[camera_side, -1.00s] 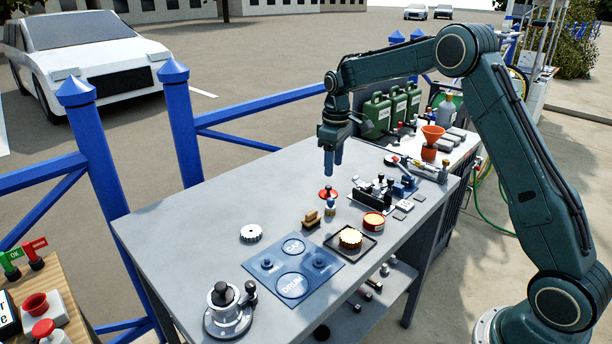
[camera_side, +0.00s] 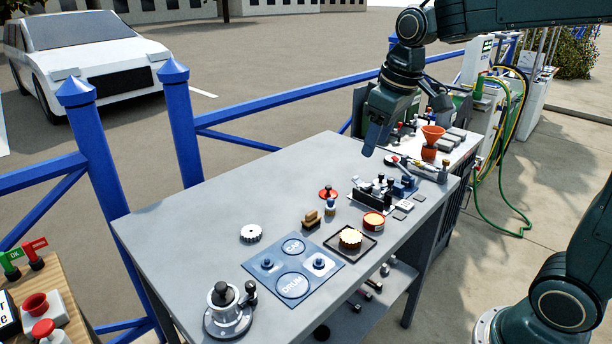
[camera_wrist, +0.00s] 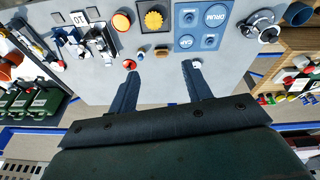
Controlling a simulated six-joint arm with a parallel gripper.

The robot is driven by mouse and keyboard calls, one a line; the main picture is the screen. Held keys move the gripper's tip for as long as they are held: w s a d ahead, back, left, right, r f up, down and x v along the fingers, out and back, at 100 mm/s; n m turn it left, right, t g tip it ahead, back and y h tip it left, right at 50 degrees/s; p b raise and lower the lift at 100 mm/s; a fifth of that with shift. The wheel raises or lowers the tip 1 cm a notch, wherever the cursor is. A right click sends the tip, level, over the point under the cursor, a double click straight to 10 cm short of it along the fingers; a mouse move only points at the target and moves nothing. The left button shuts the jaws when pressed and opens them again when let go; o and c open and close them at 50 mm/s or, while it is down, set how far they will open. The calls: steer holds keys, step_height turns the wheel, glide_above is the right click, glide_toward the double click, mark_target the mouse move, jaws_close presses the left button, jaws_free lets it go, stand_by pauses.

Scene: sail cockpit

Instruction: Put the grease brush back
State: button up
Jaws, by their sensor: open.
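A small tan, wooden-looking block with a dark base (camera_side: 311,219) stands on the grey bench behind the blue mat; it may be the grease brush, but I cannot tell for sure. It also shows small in the wrist view (camera_wrist: 161,51). A round red tin with a pale top (camera_side: 374,221) stands to its right; it shows at the top of the wrist view (camera_wrist: 122,20). My gripper (camera_side: 369,140) is in the air above the far part of the bench, tilted, away from both. In the wrist view its fingers (camera_wrist: 161,70) are apart with nothing between them.
A blue mat (camera_side: 270,265) and a dark tray with a pale toothed piece (camera_side: 350,239) lie near the front. A red wheel (camera_side: 328,193), a metal clamp fixture (camera_side: 372,196) and an orange funnel (camera_side: 432,134) stand farther back.

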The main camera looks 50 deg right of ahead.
steer(key=s+a+f+m+t, duration=0.1)
steer(key=s+a, duration=0.1)
steer(key=s, duration=0.7)
steer(key=s+a+f+t, duration=0.1)
steer(key=s+a, duration=0.1)
steer(key=s, duration=0.7)
steer(key=shift+f+m+t, duration=0.15)
steer(key=shift+m+t, duration=0.15)
steer(key=shift+m, duration=0.1)
